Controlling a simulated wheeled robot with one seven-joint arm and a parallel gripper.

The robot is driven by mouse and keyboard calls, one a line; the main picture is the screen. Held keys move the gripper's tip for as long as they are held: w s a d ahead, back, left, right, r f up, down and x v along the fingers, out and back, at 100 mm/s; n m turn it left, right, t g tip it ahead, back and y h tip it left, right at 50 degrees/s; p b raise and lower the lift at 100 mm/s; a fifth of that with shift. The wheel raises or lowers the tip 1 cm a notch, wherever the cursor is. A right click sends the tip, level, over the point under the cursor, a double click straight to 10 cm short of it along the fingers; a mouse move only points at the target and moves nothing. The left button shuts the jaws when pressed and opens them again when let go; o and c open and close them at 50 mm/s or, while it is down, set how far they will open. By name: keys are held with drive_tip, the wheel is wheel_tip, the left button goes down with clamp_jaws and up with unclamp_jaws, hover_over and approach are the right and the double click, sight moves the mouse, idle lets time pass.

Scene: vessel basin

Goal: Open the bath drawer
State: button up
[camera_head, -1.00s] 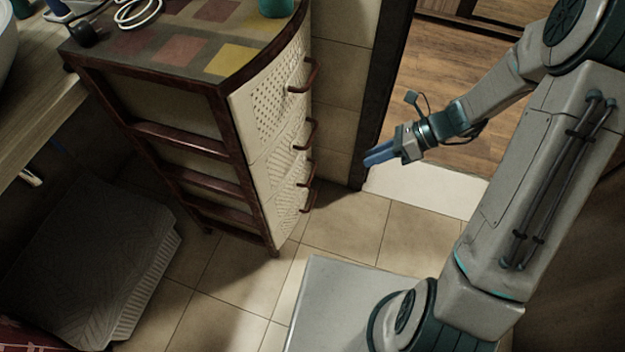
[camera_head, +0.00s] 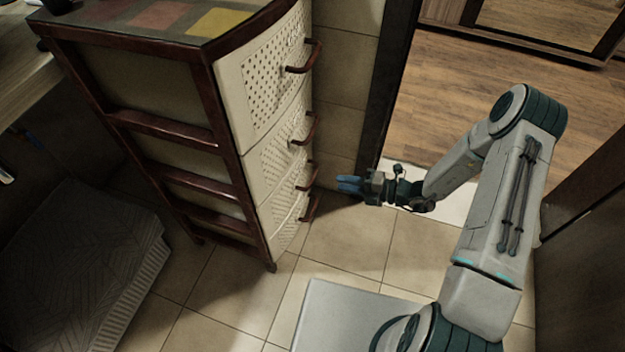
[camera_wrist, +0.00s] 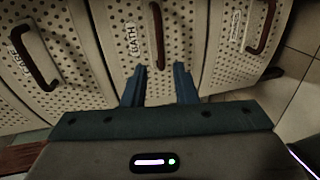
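The drawer unit has cream perforated fronts and brown curved handles. The bath drawer (camera_wrist: 129,64), labelled BATH, is in the middle of the wrist view, shut between two other drawers. Its upright-looking brown handle (camera_wrist: 157,36) lies ahead of my fingertips. In the head view it appears to be the second drawer from the bottom, with its handle (camera_head: 308,178) left of my gripper (camera_head: 348,185). In the wrist view my gripper (camera_wrist: 158,80) is open, its two blue fingers apart with nothing between them. The fingertips appear short of the handle.
Neighbouring drawer handles flank the bath handle in the wrist view, one at left (camera_wrist: 35,58) and one at right (camera_wrist: 262,28). A dark door frame (camera_head: 388,90) stands behind my gripper. Tiled floor (camera_head: 345,240) is open below. A grey mat-like object (camera_head: 75,265) lies at lower left.

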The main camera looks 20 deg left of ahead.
sight(313, 177)
drive_tip(key=b+x, duration=0.2)
drive_tip(key=x, duration=0.8)
drive_tip(key=shift+a+f, duration=0.1)
drive_tip(key=shift+a, duration=0.15)
drive_tip(key=shift+s+d, duration=0.1)
clamp_jaws()
